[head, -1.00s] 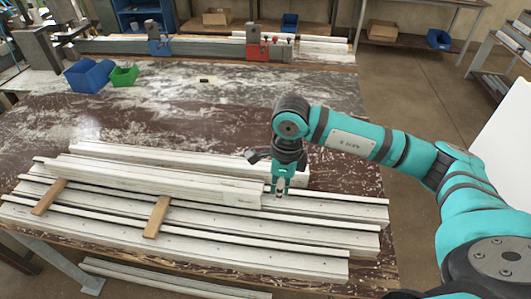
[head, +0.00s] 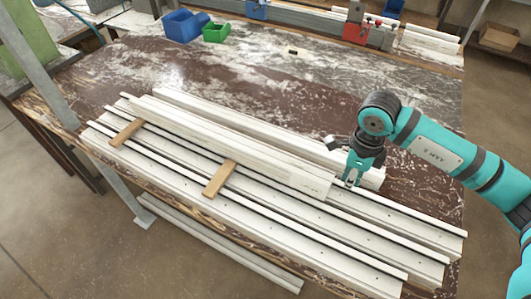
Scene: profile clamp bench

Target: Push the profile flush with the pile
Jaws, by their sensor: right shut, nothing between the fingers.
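A long white profile (head: 235,148) lies on top of the pile, running from back left to front right. Its right end lies well short of the right ends of the longer white profiles in the pile (head: 405,228) below. My right gripper (head: 350,182) is shut and empty, pointing down just beside that right end. I cannot tell whether its fingertips touch the end. Another white profile (head: 290,143) lies behind the top one, partly hidden by my right gripper. My left gripper is not in view.
Two wooden strips (head: 219,180) (head: 127,132) lie across the front of the pile. The tabletop (head: 300,85) behind the pile is mostly clear.

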